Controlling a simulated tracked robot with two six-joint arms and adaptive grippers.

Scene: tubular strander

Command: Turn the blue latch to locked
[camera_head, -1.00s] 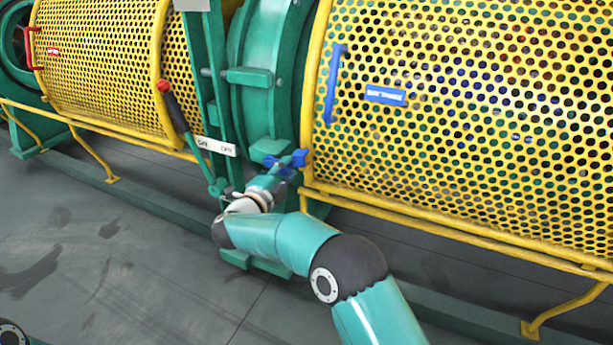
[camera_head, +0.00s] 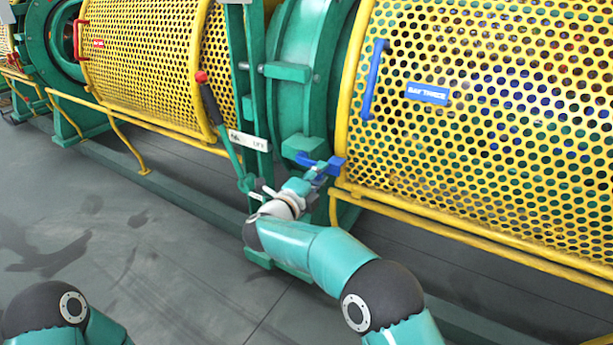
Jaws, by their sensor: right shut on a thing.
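The blue latch (camera_head: 333,166) sits low beside the left edge of the right yellow perforated guard, in front of the green ring frame. My right gripper (camera_head: 306,182) reaches up to it from below and is shut on it. The fingers and part of the latch overlap, so its exact angle is hard to read. Of my left arm only some links show at the bottom left; its gripper is out of the picture.
The right guard (camera_head: 490,120) carries a blue handle (camera_head: 374,80) and a blue "BAY THREE" label (camera_head: 427,93). A red-knobbed lever (camera_head: 208,98) stands left of the latch. A yellow rail (camera_head: 470,237) runs below the guard. The grey floor (camera_head: 130,250) at left is clear.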

